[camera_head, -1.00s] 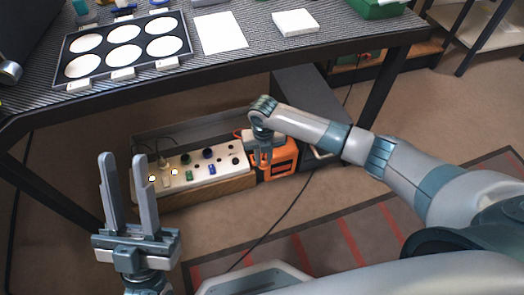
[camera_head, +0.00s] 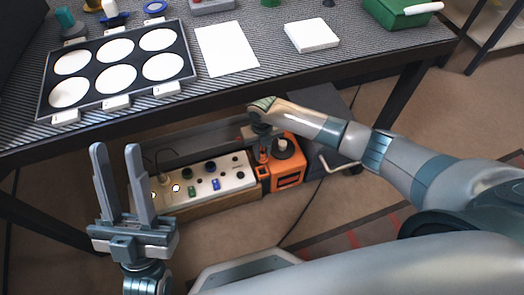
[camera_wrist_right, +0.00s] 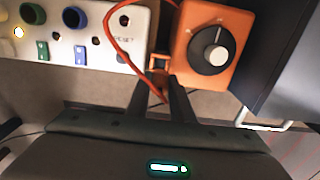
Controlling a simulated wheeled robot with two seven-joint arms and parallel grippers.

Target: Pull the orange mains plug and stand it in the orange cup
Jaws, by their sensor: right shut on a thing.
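My right gripper (camera_head: 262,150) points down at the left side of the orange box with a black dial. It is shut on the orange mains plug (camera_head: 263,156), which is mostly hidden between the fingers. In the right wrist view, a red-orange cord (camera_wrist_right: 111,40) loops from between the fingers. A small square orange holder with a dark inside, seemingly the orange cup (camera_wrist_right: 159,61), is at the fingertips beside the box. I cannot tell whether the plug is inside it or above it. My left gripper (camera_head: 118,155) is open and empty, pointing up at left.
The white socket panel (camera_head: 205,180) with green and blue plugs lies left of the orange box (camera_head: 289,172). A dark cabinet (camera_wrist_right: 283,60) with a handle stands to the right. The table (camera_head: 270,72) overhangs behind, with a lens tray (camera_head: 187,60).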

